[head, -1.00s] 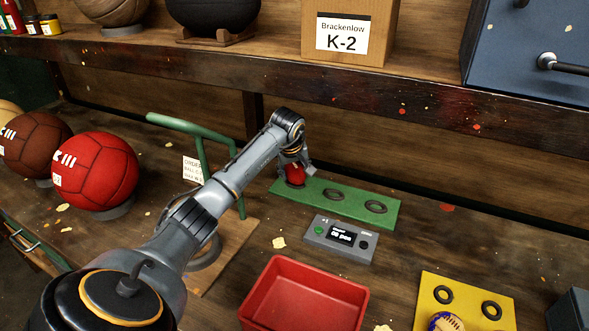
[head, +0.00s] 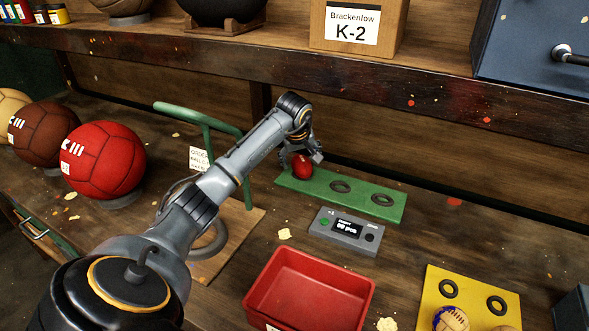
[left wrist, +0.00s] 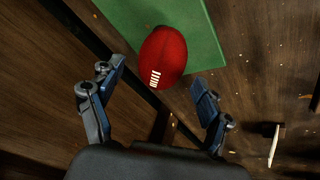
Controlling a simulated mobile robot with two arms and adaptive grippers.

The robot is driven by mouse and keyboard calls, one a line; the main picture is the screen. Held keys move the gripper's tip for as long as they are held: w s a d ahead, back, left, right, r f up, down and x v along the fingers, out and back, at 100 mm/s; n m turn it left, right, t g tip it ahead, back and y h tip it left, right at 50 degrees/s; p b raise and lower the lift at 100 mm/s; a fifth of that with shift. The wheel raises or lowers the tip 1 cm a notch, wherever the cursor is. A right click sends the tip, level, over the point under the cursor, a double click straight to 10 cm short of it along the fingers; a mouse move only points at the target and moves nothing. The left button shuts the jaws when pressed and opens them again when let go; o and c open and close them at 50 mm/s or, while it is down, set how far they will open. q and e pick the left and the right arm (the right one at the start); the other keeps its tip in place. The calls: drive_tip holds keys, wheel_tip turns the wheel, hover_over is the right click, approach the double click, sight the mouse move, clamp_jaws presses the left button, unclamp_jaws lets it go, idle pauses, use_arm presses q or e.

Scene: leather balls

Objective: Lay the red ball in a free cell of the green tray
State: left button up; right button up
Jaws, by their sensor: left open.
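The red ball (head: 302,166) is a small oval leather ball with white laces. It rests on the left end of the green tray (head: 321,200), where its cell is hidden under it. The tray's middle and right cells, marked by dark rings, are empty. My left gripper (head: 300,158) is open just above and behind the ball. In the left wrist view the ball (left wrist: 163,56) lies on the tray (left wrist: 203,40), beyond the spread fingertips (left wrist: 160,78), with clear gaps on both sides. My right gripper does not show.
A grey counter box (head: 346,231) stands in front of the tray, with an empty red bin (head: 310,290) nearer. A yellow tray (head: 470,290) holds a cream and blue ball (head: 451,319). A green-framed stand (head: 204,135) is left of the gripper. The shelf (head: 250,68) overhangs behind.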

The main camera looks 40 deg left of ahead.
use_arm(q)
drive_tip(key=s+d+b, duration=0.1)
drive_tip(key=s+d, duration=0.1)
drive_tip(key=s, duration=0.1)
drive_tip(key=s+d+b, duration=0.1)
drive_tip(key=s+d, duration=0.1)
drive_tip(key=s, duration=0.2)
drive_tip(key=s+d+r+b, duration=0.1)
drive_tip(key=s+d, duration=0.1)
drive_tip(key=s, duration=0.1)
drive_tip(key=shift+s+d, duration=0.35)
drive_tip(key=shift+d, duration=0.05)
drive_tip(key=shift+f, duration=0.1)
